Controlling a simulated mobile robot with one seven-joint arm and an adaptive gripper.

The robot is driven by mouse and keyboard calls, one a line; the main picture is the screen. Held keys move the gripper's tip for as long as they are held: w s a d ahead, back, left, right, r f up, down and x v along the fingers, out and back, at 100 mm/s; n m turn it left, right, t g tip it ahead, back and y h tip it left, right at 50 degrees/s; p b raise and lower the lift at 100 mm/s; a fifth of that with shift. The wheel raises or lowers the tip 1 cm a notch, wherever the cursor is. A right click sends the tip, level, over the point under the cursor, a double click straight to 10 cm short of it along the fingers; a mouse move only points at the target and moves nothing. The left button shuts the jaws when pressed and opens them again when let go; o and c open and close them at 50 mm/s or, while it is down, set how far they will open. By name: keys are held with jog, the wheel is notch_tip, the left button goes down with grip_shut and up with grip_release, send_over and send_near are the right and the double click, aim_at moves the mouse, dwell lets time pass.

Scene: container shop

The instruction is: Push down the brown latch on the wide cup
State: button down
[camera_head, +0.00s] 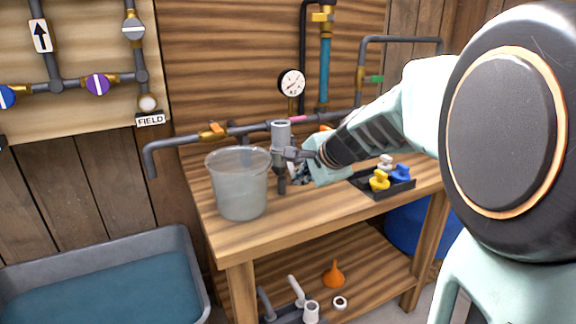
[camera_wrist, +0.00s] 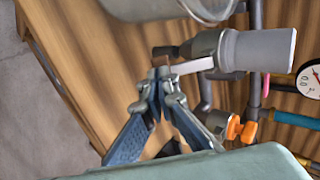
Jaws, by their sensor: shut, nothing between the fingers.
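A wide, translucent cup-like bucket (camera_head: 240,190) stands on the wooden bench, and part of its rim shows in the wrist view (camera_wrist: 180,8). Right beside it is a grey upright fitting (camera_head: 281,132) with a wide top and a dark narrow lower end; it also shows in the wrist view (camera_wrist: 262,50). My gripper (camera_head: 291,154) is at the fitting, just right of the bucket. In the wrist view its fingertips (camera_wrist: 162,76) are together and empty. A small brownish piece (camera_wrist: 161,59) shows just beyond them, possibly the latch; I cannot tell whether they touch.
A grey pipe (camera_head: 190,142) with orange-handled valves runs behind the bucket. A pressure gauge (camera_head: 291,82) stands behind the fitting. A black tray (camera_head: 388,190) holds coloured knobs to the right. A water-filled basin (camera_head: 110,290) is at lower left. The bench front is clear.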

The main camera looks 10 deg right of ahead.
jog(key=shift+w+f+b, duration=0.1)
jog(key=shift+f+b, duration=0.35)
jog(key=shift+r, duration=0.2)
jog(key=shift+r+p, duration=0.1)
jog(key=shift+p, duration=0.2)
jog(key=shift+r+p, duration=0.6)
jog(key=shift+r, duration=0.1)
jog(key=shift+r, duration=0.1)
